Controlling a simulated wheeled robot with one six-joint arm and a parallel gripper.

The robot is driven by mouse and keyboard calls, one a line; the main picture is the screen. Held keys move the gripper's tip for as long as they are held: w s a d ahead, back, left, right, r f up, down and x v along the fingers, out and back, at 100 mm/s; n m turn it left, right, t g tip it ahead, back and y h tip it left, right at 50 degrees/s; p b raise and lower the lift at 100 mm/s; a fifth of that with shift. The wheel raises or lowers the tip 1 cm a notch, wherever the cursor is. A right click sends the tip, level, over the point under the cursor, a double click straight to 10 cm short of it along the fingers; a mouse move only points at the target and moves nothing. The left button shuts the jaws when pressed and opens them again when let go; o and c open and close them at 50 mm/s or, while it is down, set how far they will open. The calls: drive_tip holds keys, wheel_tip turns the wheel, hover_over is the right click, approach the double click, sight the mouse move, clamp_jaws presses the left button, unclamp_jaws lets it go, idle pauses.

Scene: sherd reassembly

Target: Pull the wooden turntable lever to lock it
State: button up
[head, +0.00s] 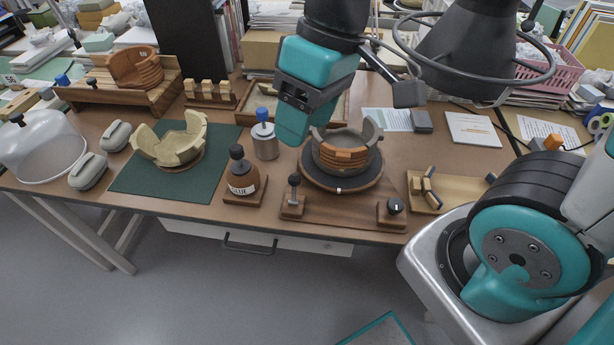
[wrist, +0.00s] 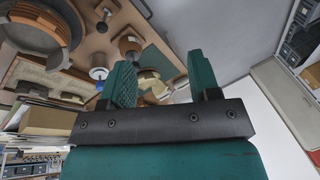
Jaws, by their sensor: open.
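The dark round turntable (head: 340,184) stands on a wooden base on the table and carries a partly built pot (head: 341,155) with orange-brown bands. The lever (head: 294,182) rises at the turntable's front left from a small wooden block, with a black ball on top; it looks near upright. It also shows at the top of the wrist view (wrist: 103,18). My gripper (head: 291,125) is above and behind the lever, apart from it, beside the pot's left rim. In the wrist view my gripper (wrist: 161,74) has its two teal fingers spread and empty.
A glue bottle (head: 241,177) stands just left of the lever. A grey cylinder with a blue knob (head: 265,139) stands behind it. A dial block (head: 392,212) sits at the turntable's front right. A green mat (head: 150,183) with a pale bowl lies left. The front edge is close.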

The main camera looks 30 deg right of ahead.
drive_tip(key=m+h+b, duration=0.2)
drive_tip(key=b, duration=0.2)
approach(294, 186)
drive_tip(key=shift+g, duration=0.3)
drive_tip(key=f, duration=0.4)
drive_tip(key=f+b, duration=0.1)
drive_tip(key=f, duration=0.2)
drive_tip(key=w+f, duration=0.1)
drive_tip(key=f, duration=0.3)
drive_tip(key=shift+a+f, duration=0.3)
drive_tip(key=shift+a, duration=0.05)
drive_tip(key=shift+c, duration=0.4)
drive_tip(key=shift+b, duration=0.3)
clamp_jaws()
